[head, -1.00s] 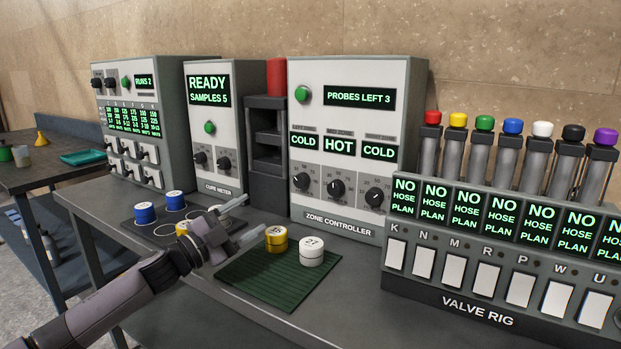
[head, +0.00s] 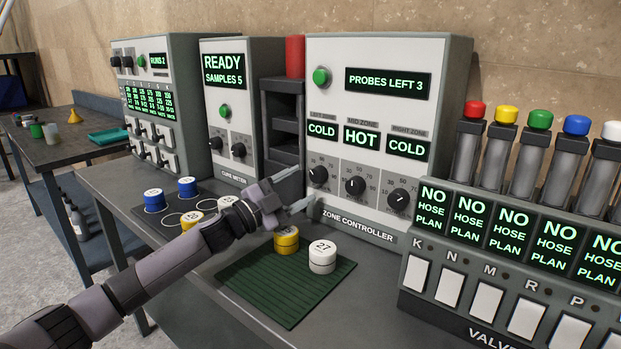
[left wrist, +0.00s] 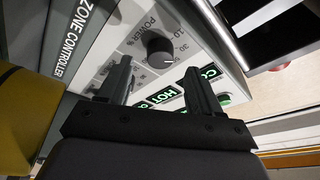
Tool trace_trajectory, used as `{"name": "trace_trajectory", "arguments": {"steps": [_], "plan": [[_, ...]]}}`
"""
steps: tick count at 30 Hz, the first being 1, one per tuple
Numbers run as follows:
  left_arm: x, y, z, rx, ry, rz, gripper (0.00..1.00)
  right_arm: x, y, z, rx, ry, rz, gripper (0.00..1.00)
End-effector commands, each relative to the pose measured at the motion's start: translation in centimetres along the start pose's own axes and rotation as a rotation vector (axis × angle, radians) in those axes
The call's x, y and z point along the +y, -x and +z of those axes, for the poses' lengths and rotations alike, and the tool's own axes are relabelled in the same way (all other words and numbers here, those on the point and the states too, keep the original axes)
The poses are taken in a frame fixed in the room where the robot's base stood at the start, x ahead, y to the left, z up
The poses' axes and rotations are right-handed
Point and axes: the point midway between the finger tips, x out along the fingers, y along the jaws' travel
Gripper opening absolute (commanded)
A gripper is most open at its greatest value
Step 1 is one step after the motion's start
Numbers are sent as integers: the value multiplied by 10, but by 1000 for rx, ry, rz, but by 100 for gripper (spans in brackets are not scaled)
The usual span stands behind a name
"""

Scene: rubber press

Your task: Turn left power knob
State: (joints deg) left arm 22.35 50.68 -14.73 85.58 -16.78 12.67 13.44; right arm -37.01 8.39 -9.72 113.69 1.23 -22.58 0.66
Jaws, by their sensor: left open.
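The zone controller (head: 388,60) is a white-fronted box with three black knobs in a row under its COLD, HOT and COLD displays. The left power knob (head: 318,175) is the leftmost of these. My left gripper (head: 308,186) is open, its fingers pointing at the panel just left of and below that knob. In the left wrist view the panel appears turned over, and a black knob (left wrist: 160,47) with a POWER % label sits ahead of the spread fingers (left wrist: 160,82). Nothing is between the fingers, and I see no clear contact. My right gripper is out of view.
A yellow puck (head: 286,241) and a white puck (head: 322,258) stand on the green mat (head: 262,290) below my gripper. The valve rig (head: 480,260) stands to the right. The cure meter (head: 268,70) and a dark rack (head: 283,110) with a red top stand left of the controller.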

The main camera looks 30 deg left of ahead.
Motion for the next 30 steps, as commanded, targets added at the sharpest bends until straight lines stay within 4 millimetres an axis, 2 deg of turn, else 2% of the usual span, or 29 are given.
{"name": "trace_trajectory", "arguments": {"steps": [3,9,23,24,26,28,29,30], "plan": [[-2,-14,-1,2,0,-2,64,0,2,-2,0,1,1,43],[-1,-31,-1,1,1,-1,64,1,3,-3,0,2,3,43],[0,-39,0,1,-1,1,64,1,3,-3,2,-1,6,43],[0,-39,0,1,-1,1,58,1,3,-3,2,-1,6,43],[0,-39,0,1,-1,1,38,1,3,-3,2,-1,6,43],[0,-39,0,1,-1,1,16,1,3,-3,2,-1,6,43],[0,-39,0,1,-1,1,8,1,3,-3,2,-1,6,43],[0,-39,0,1,-1,1,8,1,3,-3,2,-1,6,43]]}}
